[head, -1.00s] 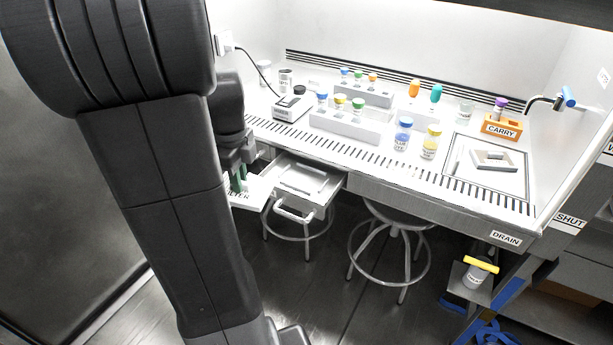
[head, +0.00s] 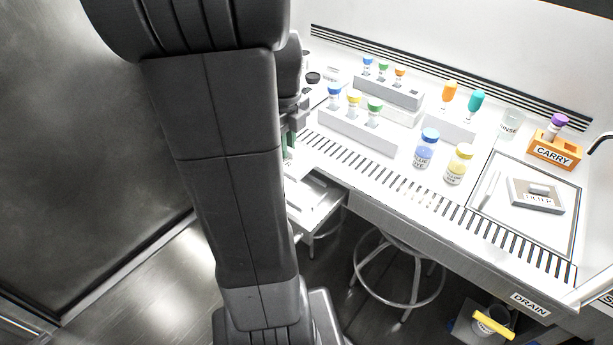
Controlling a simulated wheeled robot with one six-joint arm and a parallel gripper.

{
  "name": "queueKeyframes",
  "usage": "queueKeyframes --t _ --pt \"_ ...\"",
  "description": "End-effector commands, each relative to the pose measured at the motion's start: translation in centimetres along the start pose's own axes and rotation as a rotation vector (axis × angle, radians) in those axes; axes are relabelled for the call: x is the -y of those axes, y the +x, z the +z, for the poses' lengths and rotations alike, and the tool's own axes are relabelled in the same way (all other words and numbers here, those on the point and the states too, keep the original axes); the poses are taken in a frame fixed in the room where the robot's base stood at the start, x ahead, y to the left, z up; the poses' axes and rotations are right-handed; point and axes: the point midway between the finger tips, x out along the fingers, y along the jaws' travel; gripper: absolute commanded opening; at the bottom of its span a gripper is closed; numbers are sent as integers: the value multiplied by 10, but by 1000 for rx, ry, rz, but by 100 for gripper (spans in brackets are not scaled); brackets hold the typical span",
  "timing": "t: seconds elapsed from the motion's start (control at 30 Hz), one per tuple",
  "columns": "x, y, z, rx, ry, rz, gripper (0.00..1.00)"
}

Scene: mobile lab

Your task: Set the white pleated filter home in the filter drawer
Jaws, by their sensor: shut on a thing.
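My gripper (head: 290,142), with green finger pads, is mostly hidden behind my arm in the head view. It is shut on a white piece, seemingly the white pleated filter (head: 306,158), of which only a pale corner shows to the right of the fingers. The filter drawer (head: 318,208) stands pulled out below the front edge of the bench. The held piece appears at the drawer's upper left; I cannot tell whether they touch. My arm covers the drawer's left part.
A framed piece with a handle, labelled as a filter (head: 537,196), lies on the bench's right. Bottle racks (head: 358,133), a blue-capped bottle (head: 424,152), a yellow-capped bottle (head: 458,165) and an orange CARRY holder (head: 553,152) stand around. A stool (head: 400,285) stands below.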

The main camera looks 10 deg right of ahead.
Motion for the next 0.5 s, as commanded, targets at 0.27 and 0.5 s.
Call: queueKeyframes --t 0.27,0.5 --pt "-1 78 -1 -5 0 5 0" --pt "0 119 0 -2 -1 2 0"
